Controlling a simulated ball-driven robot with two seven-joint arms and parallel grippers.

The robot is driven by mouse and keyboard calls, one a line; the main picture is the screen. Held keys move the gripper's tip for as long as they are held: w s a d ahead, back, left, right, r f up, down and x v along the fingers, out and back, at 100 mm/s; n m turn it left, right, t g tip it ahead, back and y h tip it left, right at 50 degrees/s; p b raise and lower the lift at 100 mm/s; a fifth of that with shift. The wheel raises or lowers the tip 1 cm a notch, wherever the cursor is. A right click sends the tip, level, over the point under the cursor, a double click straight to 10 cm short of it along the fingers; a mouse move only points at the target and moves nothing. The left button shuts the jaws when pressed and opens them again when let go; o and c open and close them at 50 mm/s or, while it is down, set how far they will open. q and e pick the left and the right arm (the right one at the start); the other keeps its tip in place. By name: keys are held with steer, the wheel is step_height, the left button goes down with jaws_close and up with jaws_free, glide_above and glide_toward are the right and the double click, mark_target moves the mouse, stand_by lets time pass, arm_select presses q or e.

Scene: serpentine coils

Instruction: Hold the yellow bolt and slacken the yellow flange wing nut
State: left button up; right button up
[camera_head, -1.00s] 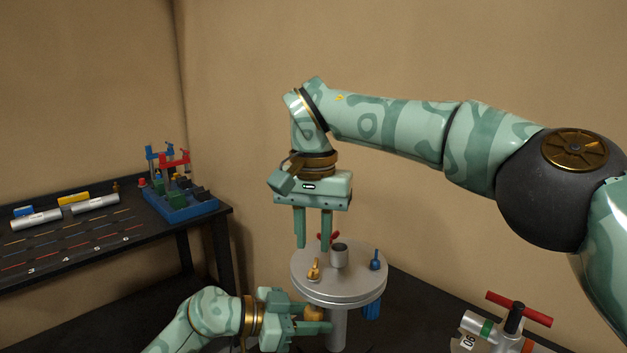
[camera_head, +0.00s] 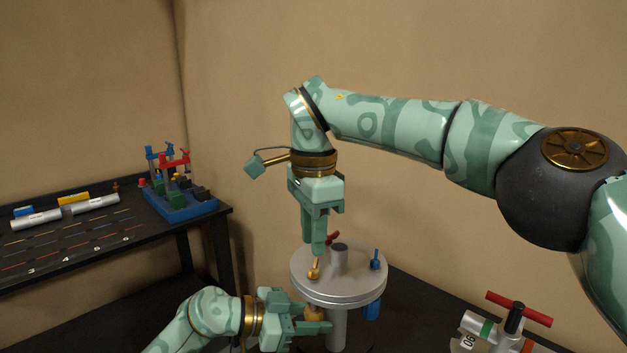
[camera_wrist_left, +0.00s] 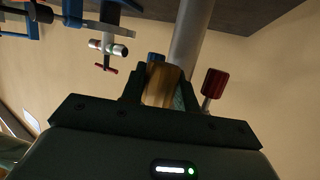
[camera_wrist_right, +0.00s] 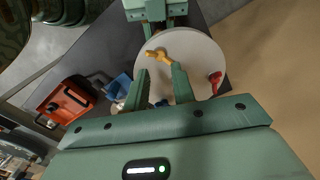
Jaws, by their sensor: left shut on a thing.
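The yellow wing nut (camera_head: 314,273) stands on top of the round grey flange (camera_head: 341,294), near its front left rim. It also shows in the right wrist view (camera_wrist_right: 157,54), just past my fingertips. My right gripper (camera_head: 318,252) points down above the wing nut. Its fingers (camera_wrist_right: 160,70) are apart with nothing between them. My left gripper (camera_head: 316,315) is under the flange, shut on the yellow bolt (camera_head: 313,313). The bolt's thick yellow end shows between the fingers in the left wrist view (camera_wrist_left: 161,86).
A blue wing nut (camera_head: 375,261) and a red one (camera_head: 332,238) stand on the flange around a grey pipe stub (camera_head: 339,255). A blue bolt (camera_head: 372,308) hangs below. A valve with a red handle (camera_head: 519,309) is at lower right. A dark bench (camera_head: 100,240) is at left.

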mark_target(313, 263)
steer(key=m, duration=0.5)
steer(key=shift+m, duration=0.4)
steer(key=m, duration=1.2)
steer(key=shift+m, duration=0.3)
steer(key=m, duration=0.7)
steer(key=shift+f, duration=2.15)
jaws_close()
